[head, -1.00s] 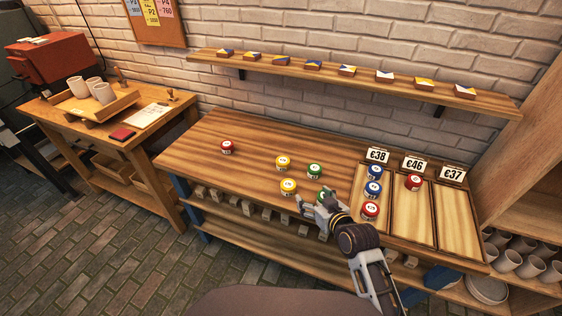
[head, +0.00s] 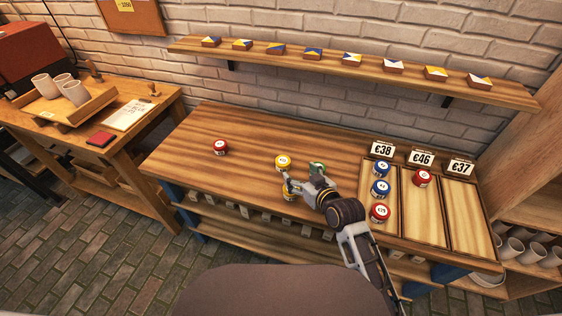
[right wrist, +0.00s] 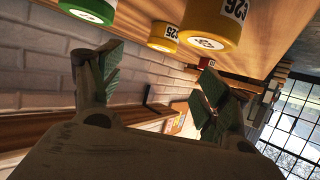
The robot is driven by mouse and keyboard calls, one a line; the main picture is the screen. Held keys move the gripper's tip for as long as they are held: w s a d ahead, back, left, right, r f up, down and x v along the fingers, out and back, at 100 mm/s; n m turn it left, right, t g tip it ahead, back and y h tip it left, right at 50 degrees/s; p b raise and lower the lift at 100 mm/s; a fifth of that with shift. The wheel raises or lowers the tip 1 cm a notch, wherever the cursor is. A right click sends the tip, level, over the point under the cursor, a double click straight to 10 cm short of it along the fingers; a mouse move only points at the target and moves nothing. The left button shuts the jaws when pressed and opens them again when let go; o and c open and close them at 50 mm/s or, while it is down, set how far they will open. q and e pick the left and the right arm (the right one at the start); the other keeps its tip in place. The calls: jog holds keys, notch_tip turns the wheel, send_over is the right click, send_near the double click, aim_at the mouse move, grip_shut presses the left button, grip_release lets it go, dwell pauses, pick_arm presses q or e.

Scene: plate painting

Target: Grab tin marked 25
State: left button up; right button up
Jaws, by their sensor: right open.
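Two yellow tins stand mid-table in the head view: a rear one (head: 283,161) and a front one (head: 290,193), partly hidden by my right gripper (head: 303,183). A green tin (head: 318,167) stands just behind the gripper. In the right wrist view, my open, empty gripper (right wrist: 160,68) faces a large near yellow tin (right wrist: 208,30), whose number looks like 26, and a smaller yellow tin (right wrist: 163,38) between the fingers, its number not surely readable. A green tin (right wrist: 88,10) is at upper left. No number reads surely as 25. My left gripper is out of view.
A red tin (head: 220,147) stands alone at left. Blue tins (head: 382,168) and red tins stand in the sorting tray (head: 462,215) under price cards (head: 421,158); its right compartment is empty. A shelf (head: 340,72) with small painted blocks runs above.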

aim_at(284, 161)
jog(key=shift+x, duration=4.3)
jog(key=shift+a, duration=0.1)
jog(key=shift+w, duration=0.15)
jog(key=shift+x, duration=2.4)
jog(key=shift+a, duration=0.1)
